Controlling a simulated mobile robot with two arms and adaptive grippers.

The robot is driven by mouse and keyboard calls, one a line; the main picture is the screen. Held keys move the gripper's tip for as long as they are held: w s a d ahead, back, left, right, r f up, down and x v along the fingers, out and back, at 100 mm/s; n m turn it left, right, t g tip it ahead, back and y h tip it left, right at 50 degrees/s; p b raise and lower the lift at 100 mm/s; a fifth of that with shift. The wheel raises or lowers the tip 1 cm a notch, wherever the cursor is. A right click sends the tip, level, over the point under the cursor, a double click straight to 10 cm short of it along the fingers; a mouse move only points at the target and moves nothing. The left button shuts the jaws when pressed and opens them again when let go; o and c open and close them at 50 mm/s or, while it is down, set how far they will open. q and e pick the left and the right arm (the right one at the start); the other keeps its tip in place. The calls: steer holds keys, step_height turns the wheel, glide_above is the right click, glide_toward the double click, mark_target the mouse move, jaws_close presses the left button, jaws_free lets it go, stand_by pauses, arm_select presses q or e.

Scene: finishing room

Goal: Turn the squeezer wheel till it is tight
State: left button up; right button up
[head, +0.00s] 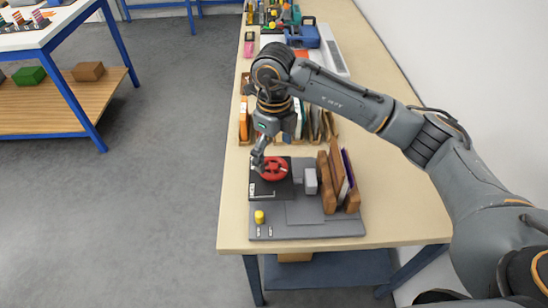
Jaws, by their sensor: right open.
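The red squeezer wheel (277,174) sits on a black square plate (262,189) at the left of a grey base (330,228) near the front of the bench. My right gripper (268,151) is open and points down at the wheel's rear left edge. One finger overlaps the rim in the picture; I cannot tell whether it touches. A grey block (310,181) stands right of the wheel, beside a brown wooden holder (328,187) with upright boards. My left gripper is out of the picture.
A yellow knob (259,217) stands at the base's front left. Upright folders or sleeves stand behind the wheel, partly hidden by my arm. A blue case (305,37) is farther back. The wall (450,60) bounds the right; open floor (150,220) lies left.

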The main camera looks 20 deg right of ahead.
mark_target(274, 166)
steer(key=shift+f+p, duration=0.3)
steer(key=shift+f, duration=1.65)
steer(key=c, duration=1.2)
